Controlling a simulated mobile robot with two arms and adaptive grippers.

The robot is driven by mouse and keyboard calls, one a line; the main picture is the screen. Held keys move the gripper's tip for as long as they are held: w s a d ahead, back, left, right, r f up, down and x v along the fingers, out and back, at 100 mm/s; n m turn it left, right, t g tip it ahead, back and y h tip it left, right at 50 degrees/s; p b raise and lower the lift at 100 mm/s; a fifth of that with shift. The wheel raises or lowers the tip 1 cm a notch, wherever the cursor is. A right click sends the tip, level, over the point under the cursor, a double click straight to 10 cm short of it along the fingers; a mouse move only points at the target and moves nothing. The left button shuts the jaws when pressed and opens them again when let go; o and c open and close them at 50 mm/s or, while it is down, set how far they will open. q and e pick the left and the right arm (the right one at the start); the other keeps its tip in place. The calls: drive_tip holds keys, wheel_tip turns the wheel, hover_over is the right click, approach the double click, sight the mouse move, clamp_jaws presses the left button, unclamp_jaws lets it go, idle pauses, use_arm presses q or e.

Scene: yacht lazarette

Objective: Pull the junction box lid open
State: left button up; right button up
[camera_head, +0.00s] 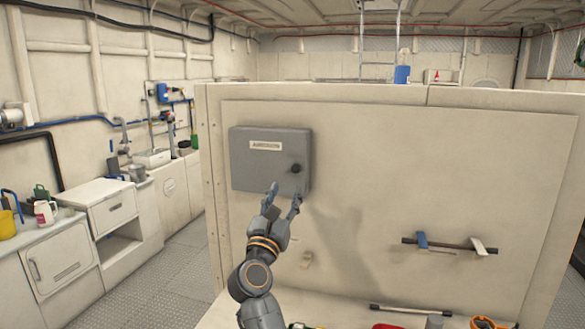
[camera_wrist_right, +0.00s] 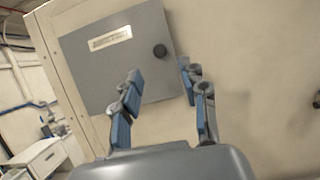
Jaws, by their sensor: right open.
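The grey junction box (camera_head: 258,175) is mounted on the upright cream panel, and its lid is shut flat. A white label (camera_head: 265,145) is near its top, and a dark round knob (camera_head: 295,168) sits near its right edge. My right gripper (camera_head: 284,190) is open and empty, with its fingertips in front of the box's lower right part, below the knob. In the right wrist view the lid (camera_wrist_right: 112,65) and knob (camera_wrist_right: 160,51) show beyond the two spread fingers (camera_wrist_right: 162,78). The knob appears above and between the fingertips, apart from them. My left gripper is not in view.
The cream panel (camera_head: 390,150) carries a dark bar (camera_head: 450,245) with blue and white pieces on the right. A ledge below holds several tools, including an orange item (camera_head: 487,322). White cabinets (camera_head: 60,258) stand at the left, with open floor between.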

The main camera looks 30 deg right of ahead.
sight(295, 169)
drive_tip(key=p+x, duration=0.2)
drive_tip(key=x, duration=0.5)
drive_tip(key=shift+w+d+r, duration=0.15)
drive_tip(key=shift+w+d, duration=0.05)
drive_tip(key=shift+w, duration=0.05)
clamp_jaws()
